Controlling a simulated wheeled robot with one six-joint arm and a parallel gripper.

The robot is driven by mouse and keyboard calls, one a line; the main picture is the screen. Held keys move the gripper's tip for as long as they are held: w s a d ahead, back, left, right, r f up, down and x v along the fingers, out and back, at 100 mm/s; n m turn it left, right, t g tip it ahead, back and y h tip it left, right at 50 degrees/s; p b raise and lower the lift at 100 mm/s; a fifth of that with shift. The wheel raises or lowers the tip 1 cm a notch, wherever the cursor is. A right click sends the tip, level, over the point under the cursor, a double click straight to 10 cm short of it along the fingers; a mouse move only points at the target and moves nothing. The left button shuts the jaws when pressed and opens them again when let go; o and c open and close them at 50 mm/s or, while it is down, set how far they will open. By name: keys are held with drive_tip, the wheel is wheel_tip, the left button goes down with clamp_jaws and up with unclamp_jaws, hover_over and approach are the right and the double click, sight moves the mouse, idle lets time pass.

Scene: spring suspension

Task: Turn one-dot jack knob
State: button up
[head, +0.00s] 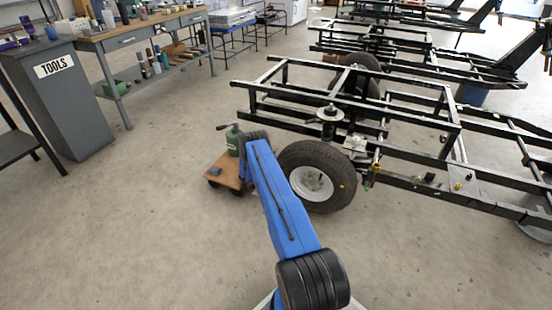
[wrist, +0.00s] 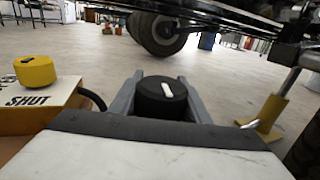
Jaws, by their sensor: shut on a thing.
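In the wrist view a black round knob (wrist: 162,98) with one white elongated mark on its top sits between the two grey fingers of my gripper (wrist: 162,90). The fingers are shut on its sides. Below it are a dark edge and a pale surface that fill the bottom of the view. In the head view a green jack-like body (head: 233,140) stands on a wooden dolly (head: 223,172), partly behind my blue arm. My gripper and the knob are hidden there.
A yellow knob (wrist: 35,70) sits on a box (wrist: 45,105) lettered "SHUT", left of my gripper. A yellow-footed stand (wrist: 267,113) is at right. A wheel (head: 318,177) and black frame (head: 400,150) stand close right of my arm. The floor at left is clear.

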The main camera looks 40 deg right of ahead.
drive_tip(key=shift+n+t, duration=0.4)
drive_tip(key=shift+t, duration=0.3)
drive_tip(key=shift+w+a+n+t+y, duration=0.15)
drive_tip(key=shift+w+n+t+y, duration=0.35)
drive_tip(key=shift+n+t, duration=0.6)
drive_tip(key=shift+w+a+n+t+y, duration=0.15)
drive_tip(key=shift+n+t+y, duration=0.55)
drive_tip(key=shift+t, duration=0.75)
drive_tip(key=shift+w+a+n+t+y, duration=0.15)
drive_tip(key=shift+w+n+t+y, duration=0.35)
drive_tip(key=shift+n+t, duration=0.6)
drive_tip(key=shift+s+t, duration=0.15)
drive_tip(key=shift+t, duration=0.1)
drive_tip(key=o, duration=1)
drive_tip(key=shift+o, duration=0.2)
wheel_tip(320, 180, up, 10)
